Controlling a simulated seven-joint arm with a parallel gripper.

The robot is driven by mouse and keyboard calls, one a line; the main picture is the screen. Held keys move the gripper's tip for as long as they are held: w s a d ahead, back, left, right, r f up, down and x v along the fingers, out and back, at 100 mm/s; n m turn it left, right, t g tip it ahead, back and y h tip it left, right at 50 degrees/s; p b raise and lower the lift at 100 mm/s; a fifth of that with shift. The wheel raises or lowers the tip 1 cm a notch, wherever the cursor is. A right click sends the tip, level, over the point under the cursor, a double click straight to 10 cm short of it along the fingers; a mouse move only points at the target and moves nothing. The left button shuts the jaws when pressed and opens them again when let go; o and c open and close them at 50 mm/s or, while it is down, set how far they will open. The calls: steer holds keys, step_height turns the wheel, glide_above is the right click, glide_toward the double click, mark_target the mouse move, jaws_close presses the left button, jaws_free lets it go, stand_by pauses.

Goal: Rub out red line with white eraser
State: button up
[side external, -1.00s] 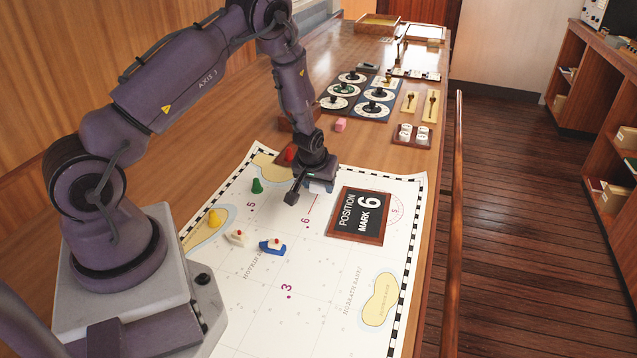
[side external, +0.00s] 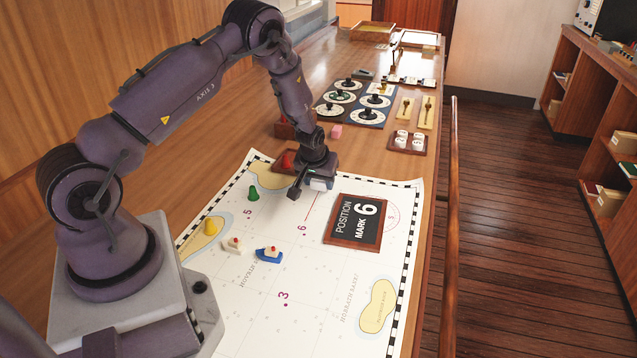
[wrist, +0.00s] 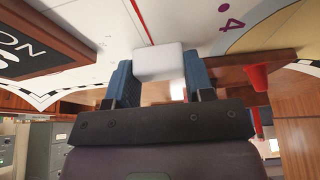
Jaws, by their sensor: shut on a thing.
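The white eraser (wrist: 160,62) is between the blue fingers of my gripper (wrist: 153,80) in the wrist view. My gripper is shut on it. In the side external view my gripper (side external: 318,182) holds the eraser low at the chart's back part; I cannot tell whether it touches the chart. The red line (wrist: 139,18) runs along the chart up to the eraser's edge in the wrist view. Any part under the eraser is hidden. In the side external view the thin line (side external: 309,207) lies between the eraser and the figure 6 on the chart (side external: 330,290).
A framed "Position Mark 6" board (side external: 340,236) lies right of the line. Green (side external: 253,194), yellow (side external: 211,227) and red (side external: 287,160) pieces and two small boats, one blue (side external: 268,257), stand to the left. A pink block (side external: 336,131) is behind. The front chart has clear room.

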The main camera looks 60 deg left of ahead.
mark_target(313, 203)
steer(key=shift+d, duration=0.1)
steer(key=shift+s+d, duration=0.65)
steer(key=shift+d, duration=0.15)
steer(key=shift+s+d+f, duration=0.1)
steer(key=shift+s+d, duration=0.7)
steer(key=shift+s, duration=0.05)
steer(key=shift+s+d, duration=0.3)
steer(key=shift+d, duration=0.05)
steer(key=shift+s+d, duration=0.55)
